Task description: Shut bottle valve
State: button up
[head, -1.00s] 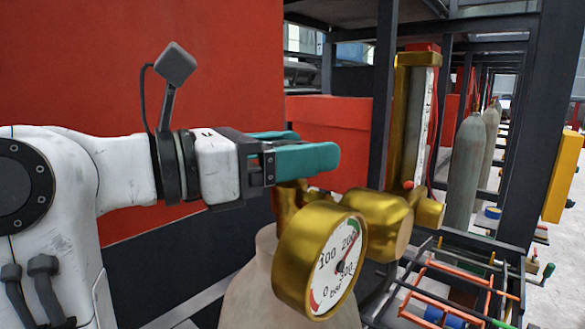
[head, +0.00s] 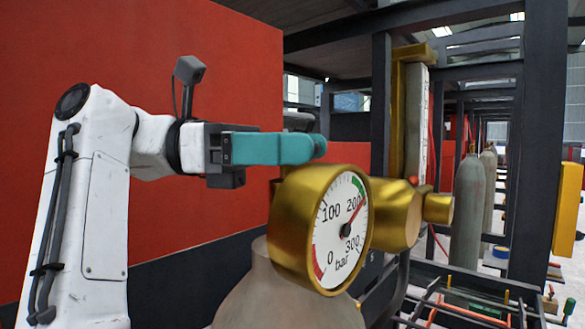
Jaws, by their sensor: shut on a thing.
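The bottle (head: 250,295) is a pale grey-beige gas cylinder at the bottom centre of the head view; only its shoulder shows. A large brass pressure gauge (head: 335,240), marked in bar, stands in front of its top, with its red needle pointing up and right near 200. Brass regulator parts (head: 396,215) extend to the right. My gripper (head: 300,149) has teal fingers and reaches in from the left, just above and behind the gauge. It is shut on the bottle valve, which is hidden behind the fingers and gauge.
A gold flowmeter-like column (head: 402,110) rises behind the regulator, close to a dark steel post (head: 381,100). A red panel (head: 200,70) fills the left background. More grey cylinders (head: 468,200) stand farther right, with dark frame rails below.

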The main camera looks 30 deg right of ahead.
jog(key=shift+r+m+g+y+b, duration=0.1)
jog(key=shift+m+g+y+b, duration=0.4)
jog(key=shift+y+b, duration=0.1)
jog(key=o, duration=1)
jog(key=shift+o, duration=0.2)
notch_tip(320, 180, up, 3)
jog(key=shift+r+p, duration=0.2)
jog(key=shift+p, duration=0.35)
jog(key=s+r+b, duration=0.4)
jog(key=s+r, duration=0.5)
jog(key=s, duration=0.5)
jog(key=shift+r, duration=0.2)
